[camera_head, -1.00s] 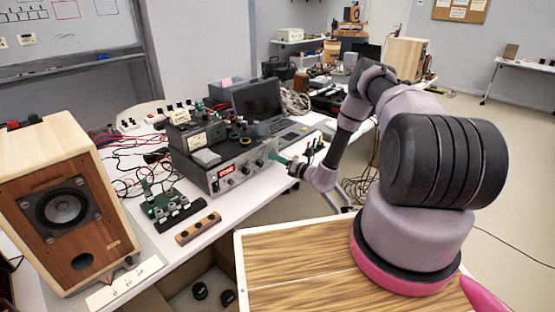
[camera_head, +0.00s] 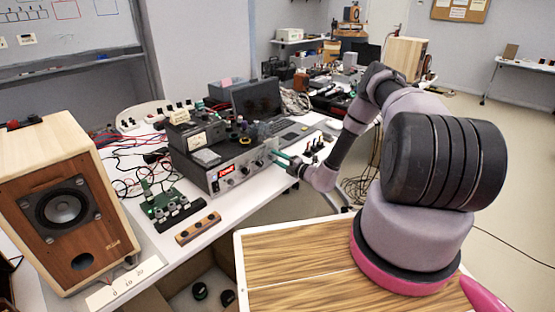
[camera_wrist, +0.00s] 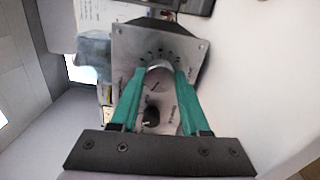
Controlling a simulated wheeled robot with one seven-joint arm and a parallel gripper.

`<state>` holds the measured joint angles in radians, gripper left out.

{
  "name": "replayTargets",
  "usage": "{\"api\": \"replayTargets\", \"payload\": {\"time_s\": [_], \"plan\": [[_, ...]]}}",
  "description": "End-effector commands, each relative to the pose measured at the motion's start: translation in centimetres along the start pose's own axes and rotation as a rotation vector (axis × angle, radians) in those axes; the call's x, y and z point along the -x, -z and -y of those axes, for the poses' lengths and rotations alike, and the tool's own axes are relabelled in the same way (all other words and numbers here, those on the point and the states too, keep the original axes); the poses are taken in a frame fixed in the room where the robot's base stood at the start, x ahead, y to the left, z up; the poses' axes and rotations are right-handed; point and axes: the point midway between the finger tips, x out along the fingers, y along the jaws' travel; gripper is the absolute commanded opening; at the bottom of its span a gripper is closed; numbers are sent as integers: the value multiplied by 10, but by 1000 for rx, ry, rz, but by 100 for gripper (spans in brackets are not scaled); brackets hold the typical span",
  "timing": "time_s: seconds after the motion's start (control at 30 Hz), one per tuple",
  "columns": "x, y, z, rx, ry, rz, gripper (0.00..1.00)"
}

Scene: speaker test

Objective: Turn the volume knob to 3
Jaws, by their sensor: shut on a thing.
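The grey amplifier (camera_head: 210,184) stands on the white bench with a red lit display and several knobs on its front. My gripper (camera_head: 275,155) is at the right end of that front. In the wrist view, my gripper's green fingers (camera_wrist: 160,72) are shut on the sides of the round volume knob (camera_wrist: 158,67), which is partly hidden between them. Dark scale marks fan out around the knob on the grey panel (camera_wrist: 184,52); their numbers are too small to read. A dark knob (camera_wrist: 150,116) shows between the fingers, nearer the wrist.
A wooden speaker (camera_head: 110,232) stands at the left. A green circuit board (camera_head: 160,203) and a wooden strip (camera_head: 198,228) lie before the amplifier. A meter box (camera_head: 195,136) sits on top, and a laptop (camera_head: 257,100) stands behind. Small dark upright items (camera_head: 318,147) stand right of my gripper.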

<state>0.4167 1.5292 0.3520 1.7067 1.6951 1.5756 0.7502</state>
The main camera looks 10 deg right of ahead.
Motion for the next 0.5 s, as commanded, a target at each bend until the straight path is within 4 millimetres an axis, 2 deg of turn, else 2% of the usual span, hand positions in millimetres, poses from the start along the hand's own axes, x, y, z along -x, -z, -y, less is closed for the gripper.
{"api": "replayTargets", "payload": {"time_s": [0.2,0.5], "plan": [[1,-1,1,-116,2,2,0],[1,-1,2,-188,2,3,0]]}}
